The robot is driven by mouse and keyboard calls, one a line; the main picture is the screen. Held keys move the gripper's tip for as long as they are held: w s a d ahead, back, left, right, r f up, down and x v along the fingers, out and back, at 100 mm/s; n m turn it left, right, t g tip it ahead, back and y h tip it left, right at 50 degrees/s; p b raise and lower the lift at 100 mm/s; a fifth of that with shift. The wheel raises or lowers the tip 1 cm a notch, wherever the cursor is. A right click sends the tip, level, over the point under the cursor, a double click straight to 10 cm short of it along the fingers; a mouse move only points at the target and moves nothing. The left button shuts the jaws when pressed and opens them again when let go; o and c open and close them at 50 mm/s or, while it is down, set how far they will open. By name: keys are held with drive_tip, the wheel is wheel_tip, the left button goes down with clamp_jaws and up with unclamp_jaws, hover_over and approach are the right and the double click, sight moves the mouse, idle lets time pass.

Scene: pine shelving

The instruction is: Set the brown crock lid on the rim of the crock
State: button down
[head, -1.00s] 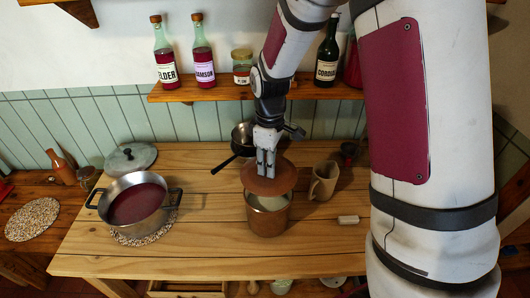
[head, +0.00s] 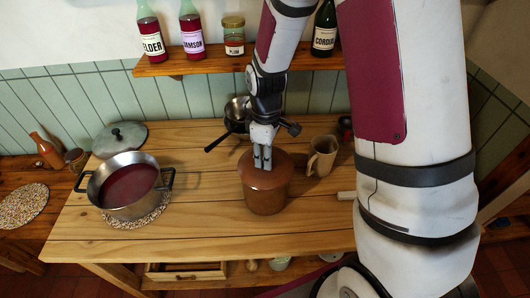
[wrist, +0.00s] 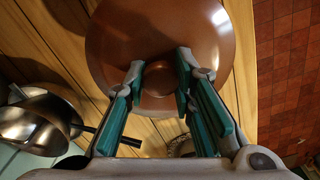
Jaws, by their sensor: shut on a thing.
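The brown crock lid (head: 281,165) lies over the mouth of the brown crock (head: 265,199) on the pine table. It looks level and seated on or just at the rim; a tiny gap cannot be ruled out. My gripper (head: 262,167) is above the lid, pointing down, shut on its knob, which the fingers hide in the head view. In the wrist view the lid (wrist: 115,45) fills the upper middle, with my gripper's fingers (wrist: 160,75) at either side of its centre. The lid hides the crock there.
A steel pot of dark red liquid (head: 130,184) stands left on a speckled mat, with a grey pot lid (head: 120,138) behind. A tan mug (head: 321,156) is close right of the crock. A dark-handled pan (head: 236,112) stands behind. Bottles line the shelf (head: 200,62). The table front is clear.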

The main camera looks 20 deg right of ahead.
drive_tip(key=shift+f, duration=0.5)
idle(0.4)
drive_tip(key=c, duration=1.3)
unclamp_jaws()
wheel_tip(320, 180, up, 12)
drive_tip(key=s+r+m+t, duration=0.2)
drive_tip(key=s+r+m, duration=0.1)
drive_tip(key=s+r, duration=0.2)
drive_tip(key=s+r+m+t, duration=0.1)
drive_tip(key=s+r+m, duration=0.2)
drive_tip(key=s+r, duration=0.2)
drive_tip(key=s+r+m+t, duration=0.2)
drive_tip(key=s+r+m, duration=0.2)
drive_tip(key=s+r, duration=0.2)
drive_tip(key=shift+s+t+b, duration=0.3)
drive_tip(key=shift+s+b, duration=0.05)
drive_tip(key=shift+s, duration=0.7)
